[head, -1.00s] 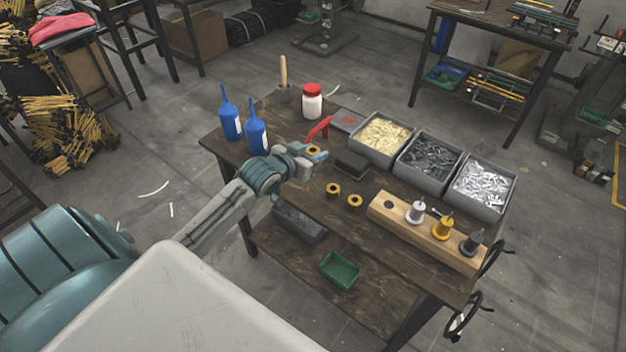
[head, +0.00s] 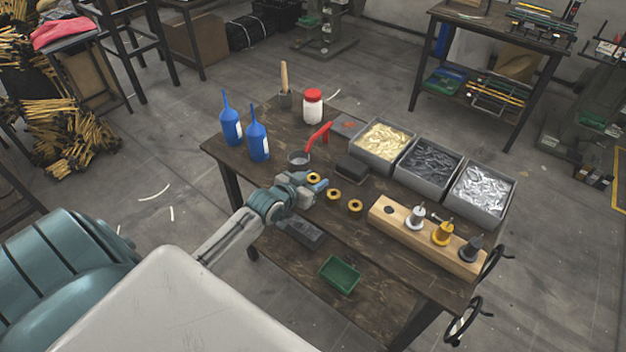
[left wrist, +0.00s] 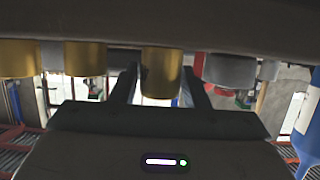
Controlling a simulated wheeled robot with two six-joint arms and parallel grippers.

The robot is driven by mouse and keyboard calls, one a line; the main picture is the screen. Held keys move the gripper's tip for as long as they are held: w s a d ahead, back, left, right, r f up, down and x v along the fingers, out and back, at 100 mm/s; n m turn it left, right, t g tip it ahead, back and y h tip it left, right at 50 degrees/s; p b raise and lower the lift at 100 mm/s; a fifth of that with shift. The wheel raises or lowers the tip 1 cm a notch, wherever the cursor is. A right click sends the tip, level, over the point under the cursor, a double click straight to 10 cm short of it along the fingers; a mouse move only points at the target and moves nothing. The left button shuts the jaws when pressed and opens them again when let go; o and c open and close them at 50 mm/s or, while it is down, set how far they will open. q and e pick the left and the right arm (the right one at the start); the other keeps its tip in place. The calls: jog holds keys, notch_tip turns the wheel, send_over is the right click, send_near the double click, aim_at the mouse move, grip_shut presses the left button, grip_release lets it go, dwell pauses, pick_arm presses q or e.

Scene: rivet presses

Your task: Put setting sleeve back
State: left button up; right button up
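My left gripper (head: 318,184) is at the near edge of the dark wooden table (head: 365,282). It is shut on a brass setting sleeve (head: 313,178), a short ring. The left wrist view, which is upside down, shows this sleeve (left wrist: 161,75) between the two fingers, seemingly slightly above the tabletop. Two like sleeves, one (head: 333,194) and another (head: 354,206), stand in a row to the right of it. They also show in the left wrist view, the nearer one (left wrist: 85,59) and the farther one (left wrist: 18,58). My right gripper is not in view.
A grey cup (head: 298,159) stands just behind the gripper, with blue bottles (head: 259,142) to its left. A wooden block (head: 425,236) with posts and an empty hole is at right. Three parts bins (head: 430,165) stand behind it. A green tray (head: 340,274) is below.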

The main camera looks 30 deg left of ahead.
pick_arm(q)
jog(key=shift+o, duration=1.1)
jog(key=shift+r, duration=0.15)
jog(key=d+v, duration=0.1)
jog(key=v, duration=1.1)
jog(key=shift+a+p, duration=0.35)
jog(key=shift+a, duration=0.05)
